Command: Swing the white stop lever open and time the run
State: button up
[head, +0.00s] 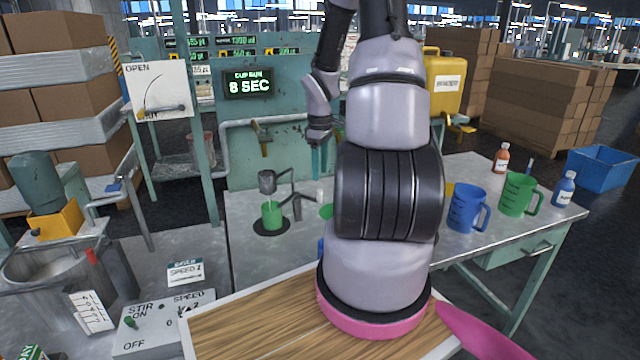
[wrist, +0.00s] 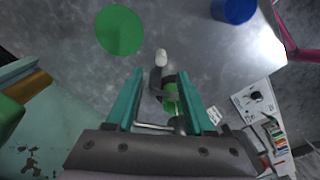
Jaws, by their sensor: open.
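A small grey cup (head: 267,182) hangs on a bracket at the bench's back left, above a green beaker (head: 271,215) on a black round pad. A thin pale line shows between cup and beaker. A white knob-like piece (head: 320,194), which looks like the stop lever's end, stands right of the bracket; the wrist view shows a white piece (wrist: 161,57) beyond my fingertips. My gripper (head: 319,160) is above it, teal fingers pointing down. In the wrist view my gripper (wrist: 163,85) is open, with the green beaker (wrist: 170,98) seen between its fingers. No contact is visible.
A display (head: 248,83) reads "CUP RUN 8 SEC". A blue mug (head: 467,208) and a green mug (head: 518,194) stand at the right, with bottles beyond. A green disc (wrist: 120,30) lies on the bench. A switch box (head: 165,322) is at front left.

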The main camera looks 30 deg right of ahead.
jog(key=shift+r, duration=1.4)
jog(key=shift+r, duration=0.1)
jog(key=s+a+r+m+t, duration=0.2)
jog(key=s+a+r+m, duration=0.15)
jog(key=r, duration=0.35)
jog(key=s+a+r+m+t, duration=0.1)
jog(key=s+a+r+m, duration=0.1)
jog(key=a+r, duration=0.45)
jog(key=s+a+r+m+t, duration=0.2)
jog(key=s+a+r, duration=0.1)
jog(key=r, duration=0.6)
jog(key=s+a+r+m+t+y, duration=0.2)
jog(key=s+a+r, duration=0.3)
jog(key=s, duration=0.3)
jog(key=shift+s+a+r+m, duration=0.3)
jog(key=shift+a+m, duration=0.25)
jog(key=shift+m, duration=0.2)
jog(key=shift+d, duration=0.1)
